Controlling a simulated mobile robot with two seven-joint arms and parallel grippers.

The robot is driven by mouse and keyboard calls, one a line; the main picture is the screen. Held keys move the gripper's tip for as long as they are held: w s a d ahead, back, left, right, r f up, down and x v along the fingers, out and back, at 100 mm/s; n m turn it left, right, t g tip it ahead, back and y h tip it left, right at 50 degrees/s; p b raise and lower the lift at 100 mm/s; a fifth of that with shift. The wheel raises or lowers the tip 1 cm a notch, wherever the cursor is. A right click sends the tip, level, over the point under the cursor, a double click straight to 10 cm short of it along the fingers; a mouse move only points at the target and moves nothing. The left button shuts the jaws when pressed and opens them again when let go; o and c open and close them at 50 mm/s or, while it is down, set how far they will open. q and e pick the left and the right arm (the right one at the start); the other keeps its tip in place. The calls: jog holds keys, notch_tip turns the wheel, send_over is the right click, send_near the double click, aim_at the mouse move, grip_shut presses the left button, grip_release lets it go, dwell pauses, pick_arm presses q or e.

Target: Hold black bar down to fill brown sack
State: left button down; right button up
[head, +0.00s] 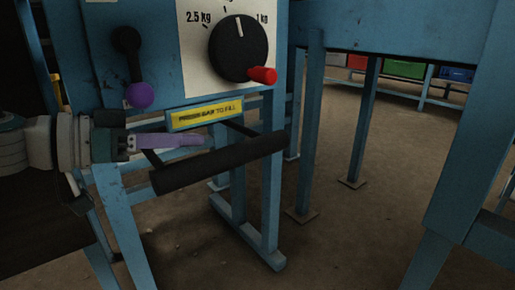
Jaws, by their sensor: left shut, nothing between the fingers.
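The black bar (220,163) sticks out from the front of a blue machine, below a yellow label (205,115) that reads "PRESS BAR TO FILL". It slopes up from lower left to right. My left gripper (204,141) comes in from the left, its purple fingers shut and empty. Its tips are just above the bar in the picture; I cannot tell whether they touch it. No brown sack is in view. My right gripper is not in view.
Blue legs (366,120) stand at right. Coloured bins (405,69) are far back. Brown floor lies open between.

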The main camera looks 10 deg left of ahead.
pick_arm(q)
jog(key=b+x, duration=0.1)
jog(key=x, duration=0.2)
jog(key=shift+f, duration=0.15)
jog(key=shift+w+d+b, duration=0.25)
jog(key=shift+w+b, duration=0.1)
jog(key=shift+w, duration=0.05)
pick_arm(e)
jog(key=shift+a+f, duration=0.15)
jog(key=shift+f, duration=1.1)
